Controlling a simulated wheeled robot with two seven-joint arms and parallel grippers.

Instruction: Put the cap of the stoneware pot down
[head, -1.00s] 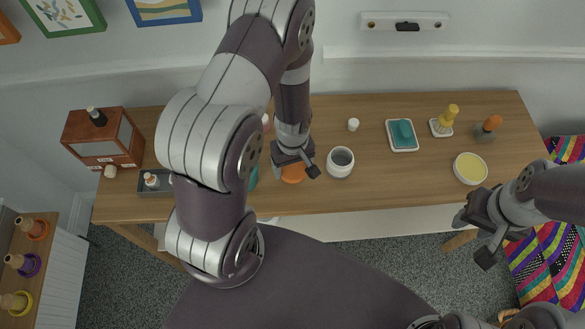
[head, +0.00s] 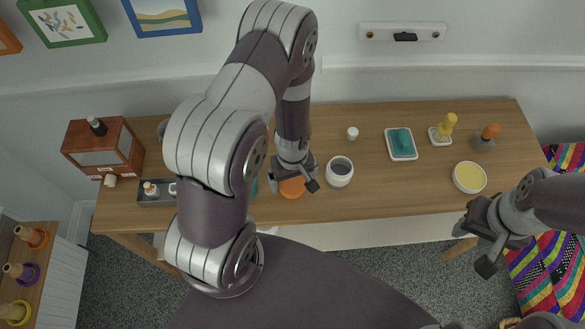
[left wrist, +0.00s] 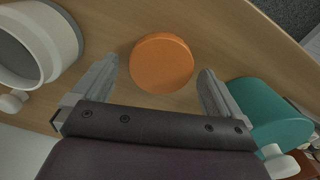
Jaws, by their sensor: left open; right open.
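An orange round disc, which looks like the cap (head: 292,188), lies flat on the wooden table. The white stoneware pot (head: 340,172) stands upright and open just right of it, its dark inside showing. My left gripper (head: 294,185) is open over the cap. In the left wrist view the cap (left wrist: 161,63) sits between the spread fingers of my left gripper (left wrist: 158,75), with a gap on each side. The pot (left wrist: 62,45) is at the left edge there. My right gripper (head: 476,236) is open and empty off the table's front right edge.
A teal object (left wrist: 262,112) lies close to one finger in the left wrist view. A small white item (head: 352,133), a teal sponge dish (head: 402,144), brushes and a yellow bowl (head: 469,177) stand to the right. A grey tray (head: 155,200) and wooden box (head: 103,147) are left.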

